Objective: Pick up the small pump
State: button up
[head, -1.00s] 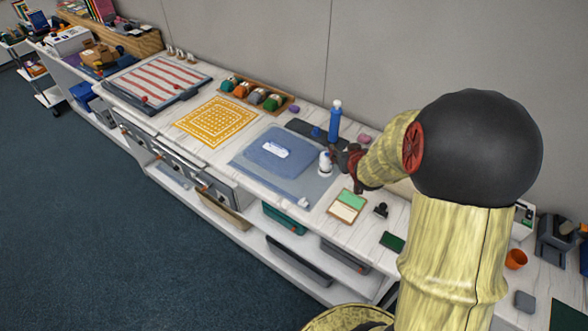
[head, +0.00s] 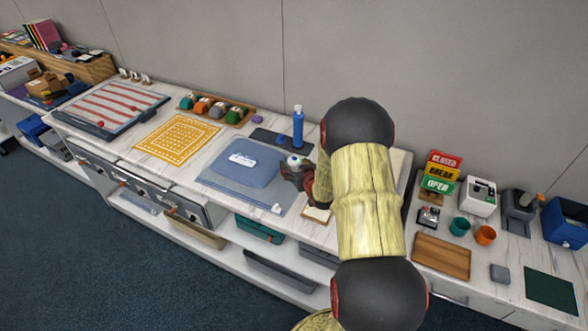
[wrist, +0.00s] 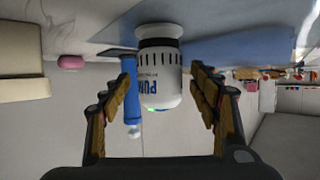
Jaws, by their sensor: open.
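The small pump (wrist: 160,80) is a white cylinder with dark slots and blue lettering, and it appears upside down in the wrist view. It stands between the two fingers of my gripper (wrist: 162,72), which are open on either side with a gap visible at each. In the head view the pump (head: 294,161) shows only its top at the right edge of the blue mat. My gripper (head: 297,175) hides its lower part there.
A blue bottle (head: 298,128) stands just behind the pump; it also shows in the wrist view (wrist: 131,95). A blue pad (head: 245,166) with a white label lies to the left. A pink item (wrist: 71,62) lies near the bottle. Signs (head: 440,172) and cups stand farther right.

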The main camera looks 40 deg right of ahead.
jog(key=shift+w+d+f, duration=0.15)
jog(key=shift+w, duration=0.3)
jog(key=shift+c, duration=0.4)
jog(key=c, duration=1.5)
